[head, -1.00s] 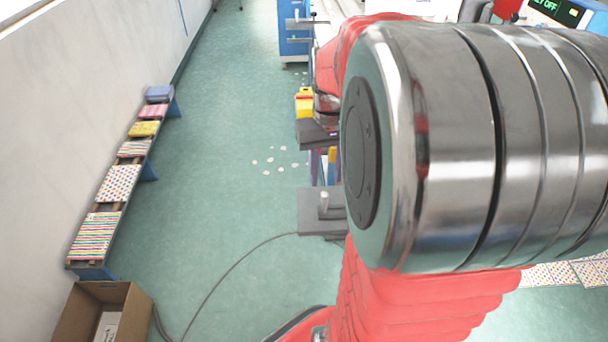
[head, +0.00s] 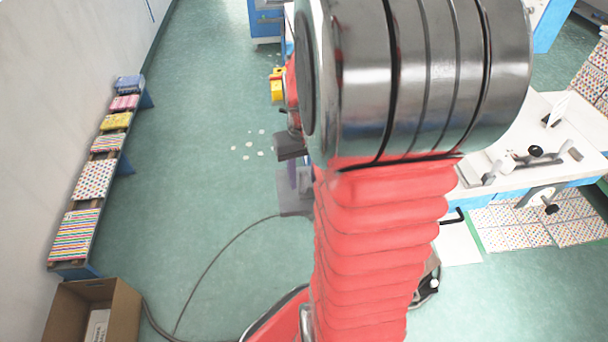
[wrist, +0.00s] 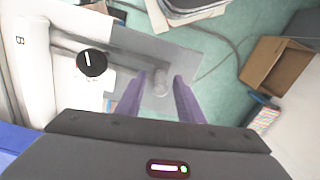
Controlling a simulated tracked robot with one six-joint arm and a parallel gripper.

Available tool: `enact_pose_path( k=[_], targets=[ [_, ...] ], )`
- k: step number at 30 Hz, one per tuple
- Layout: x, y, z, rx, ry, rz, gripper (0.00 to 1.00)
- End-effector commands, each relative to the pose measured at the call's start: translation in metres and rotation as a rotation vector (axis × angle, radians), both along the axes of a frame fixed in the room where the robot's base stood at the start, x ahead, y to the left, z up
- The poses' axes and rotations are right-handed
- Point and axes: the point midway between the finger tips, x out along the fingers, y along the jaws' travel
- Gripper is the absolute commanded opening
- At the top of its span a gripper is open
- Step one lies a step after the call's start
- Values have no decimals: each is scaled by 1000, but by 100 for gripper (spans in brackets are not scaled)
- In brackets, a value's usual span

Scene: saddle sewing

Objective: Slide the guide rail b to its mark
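In the wrist view, a grey plate (wrist: 150,46) with a short upright grey post (wrist: 161,84) sits beside a white body marked "B" (wrist: 19,41); I take it for guide rail b. A black knob (wrist: 92,63) with a white line is left of the post. My gripper (wrist: 160,78) has two purple fingers, open, with the post between their tips; gaps show on both sides, and I cannot tell if either touches. In the head view, the plate (head: 292,206) is partly hidden by my arm, and my gripper (head: 301,180) reaches down to it. I cannot make out the mark.
A white-topped bench (head: 535,140) with clamps and a black knob stands at the right. A low rack of patterned pads (head: 93,181) runs along the left wall. A cardboard box (head: 95,312) is at the lower left. A cable crosses the open green floor.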

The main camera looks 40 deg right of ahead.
Motion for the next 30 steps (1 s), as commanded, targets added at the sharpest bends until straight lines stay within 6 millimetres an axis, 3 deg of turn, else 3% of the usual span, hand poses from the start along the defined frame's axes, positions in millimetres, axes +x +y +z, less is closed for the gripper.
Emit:
enact_pose_path(
  k=[14,30],
  targets=[
    [0,0,0,0,0,0,0],
    [9,13,1,0,-1,1,0]
  ],
)
